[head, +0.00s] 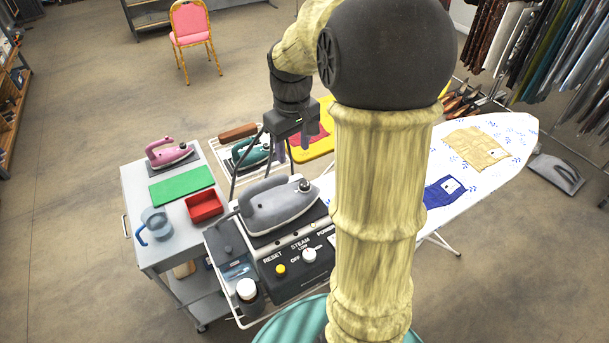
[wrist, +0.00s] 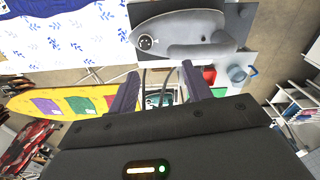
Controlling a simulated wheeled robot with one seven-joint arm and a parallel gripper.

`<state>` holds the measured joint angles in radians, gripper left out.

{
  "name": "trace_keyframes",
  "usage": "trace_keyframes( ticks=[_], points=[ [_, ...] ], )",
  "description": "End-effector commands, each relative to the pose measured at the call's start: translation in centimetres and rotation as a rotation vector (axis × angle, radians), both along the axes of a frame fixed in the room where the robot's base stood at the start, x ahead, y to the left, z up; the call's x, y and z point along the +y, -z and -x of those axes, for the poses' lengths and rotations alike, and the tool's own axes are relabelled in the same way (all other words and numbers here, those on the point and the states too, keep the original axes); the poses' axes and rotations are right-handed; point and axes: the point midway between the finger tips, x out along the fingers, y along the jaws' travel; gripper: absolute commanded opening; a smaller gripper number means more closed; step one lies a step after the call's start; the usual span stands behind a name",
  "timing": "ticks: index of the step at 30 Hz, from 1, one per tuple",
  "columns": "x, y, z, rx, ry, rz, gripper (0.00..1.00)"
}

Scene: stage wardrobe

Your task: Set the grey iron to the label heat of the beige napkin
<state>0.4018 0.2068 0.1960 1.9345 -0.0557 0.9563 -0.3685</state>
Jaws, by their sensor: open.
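The grey iron (head: 280,205) rests on a dark pad on the control station, with a dark round dial (head: 304,186) near one end. In the wrist view the iron (wrist: 200,25) and its dial (wrist: 147,42) lie beyond the fingertips. The beige napkin (head: 470,143) lies flat on the ironing board (head: 520,128). Its white label shows as a small patch too small to read. My gripper (head: 294,143) is open and empty, apart from the iron and past it in the head view. In the wrist view its two fingers (wrist: 160,82) stand well apart.
A dark control panel (head: 290,276) has a yellow button and a white knob. A blue cloth (head: 432,200) lies on the board. A trolley (head: 140,190) holds a pink iron (head: 168,150), red tray (head: 206,206) and jug (head: 156,224). A teal iron (head: 250,152) stands behind.

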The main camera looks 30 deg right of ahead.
Motion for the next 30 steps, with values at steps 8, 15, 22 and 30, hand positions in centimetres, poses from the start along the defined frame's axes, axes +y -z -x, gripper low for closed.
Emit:
trace_keyframes(
  ticks=[8, 15, 22, 30],
  points=[
    [-3.7, -3.3, -1.5, 0.046, -0.042, -0.015, 0.49],
    [-3.7, -3.3, -1.5, 0.047, -0.043, -0.015, 0.49],
    [-3.6, -2.3, -1.4, 0.05, -0.042, -0.016, 0.49],
    [-3.6, 1.8, -1.4, 0.052, -0.043, -0.017, 0.49]
  ],
)
